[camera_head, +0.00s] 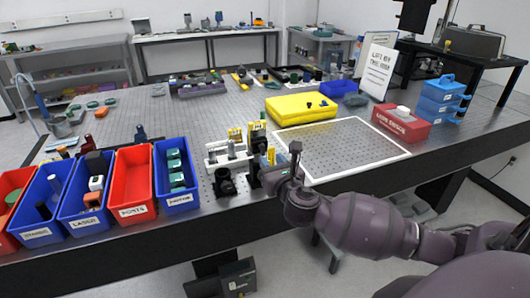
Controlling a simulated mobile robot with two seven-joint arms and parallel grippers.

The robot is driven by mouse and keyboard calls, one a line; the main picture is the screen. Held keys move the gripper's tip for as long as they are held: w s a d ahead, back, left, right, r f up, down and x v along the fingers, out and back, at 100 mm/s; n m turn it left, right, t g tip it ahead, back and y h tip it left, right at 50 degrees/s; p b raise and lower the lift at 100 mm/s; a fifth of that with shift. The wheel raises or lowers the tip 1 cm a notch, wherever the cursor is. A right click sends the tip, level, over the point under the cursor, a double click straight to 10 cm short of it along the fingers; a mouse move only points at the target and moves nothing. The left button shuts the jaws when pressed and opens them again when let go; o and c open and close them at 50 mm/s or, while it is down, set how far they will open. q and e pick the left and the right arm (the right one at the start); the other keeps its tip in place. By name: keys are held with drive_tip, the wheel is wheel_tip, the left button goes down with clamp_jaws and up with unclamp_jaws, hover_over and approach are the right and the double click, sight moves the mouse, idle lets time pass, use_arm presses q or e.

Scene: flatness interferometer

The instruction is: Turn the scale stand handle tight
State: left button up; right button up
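My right arm comes in from the right, and its gripper (279,169) is at the near edge of the table, beside a cluster of small black mounts (254,174). The fingers are small and partly lost against the dark mounts, so I cannot tell whether they are open or shut, or touching anything. A scale stand and its handle cannot be told apart for sure in this cluster. Yellow-marked upright pieces (257,138) stand just behind the mounts. My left gripper is not in view.
Red and blue bins, including a blue one (176,206), line the near left edge of the perforated table (205,112). A white-outlined area (345,150) to the right is empty. A yellow case (300,109), a red box (401,125) and blue boxes (440,97) stand behind.

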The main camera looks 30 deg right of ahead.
sight(264, 150)
drive_tip(key=x, duration=0.5)
drive_tip(key=shift+w, duration=0.35)
clamp_jaws()
